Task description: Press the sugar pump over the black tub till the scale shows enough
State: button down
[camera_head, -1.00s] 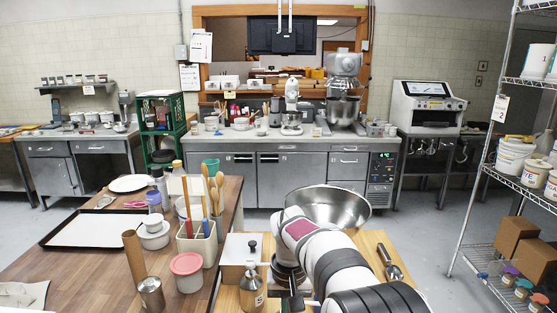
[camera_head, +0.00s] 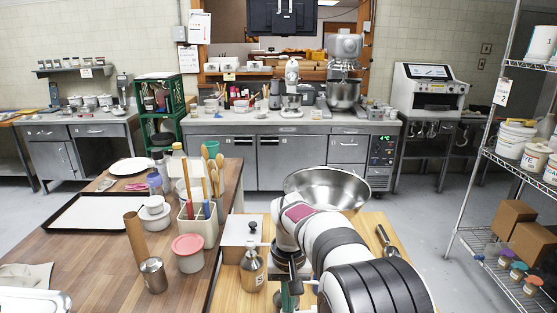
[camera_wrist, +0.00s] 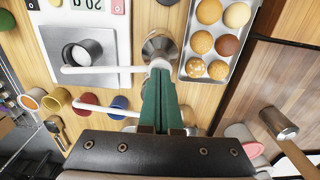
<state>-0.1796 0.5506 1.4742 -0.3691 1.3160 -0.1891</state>
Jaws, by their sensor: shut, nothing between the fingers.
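My gripper (camera_wrist: 160,72) is shut and empty, its green fingers pointing down with tips right at a pump's white head. In the head view my gripper (camera_head: 290,300) is mostly cut off by the lower edge. The pump's round metal body (camera_wrist: 159,47) shows past the tips; I cannot tell whether they touch the head. Its white spout (camera_wrist: 105,69) reaches left over the near rim of the dark tub (camera_wrist: 95,50). The tub holds some white sugar (camera_wrist: 77,54) and sits on the pale scale (camera_wrist: 115,35). The scale display (camera_wrist: 87,5) is cut off, and seems to read 20 g.
A bun tray (camera_wrist: 218,45) is close on the right.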

jog(key=shift+f, duration=0.85)
jog(key=shift+r, duration=4)
jog(key=s+d+r+m+y, duration=0.1)
jog(key=s+d+m, duration=0.1)
jog(key=s, duration=0.8)
jog(key=s+d+r+m, duration=0.1)
jog(key=s+d+m, duration=0.1)
jog(key=s, duration=0.9)
jog(key=s+f+m, duration=0.1)
jog(key=s+f, duration=0.3)
jog(key=s, duration=0.6)
jog(key=shift+d+f+m+y, duration=0.2)
jog(key=shift+d+m+y, duration=0.1)
jog(key=shift+y, duration=0.1)
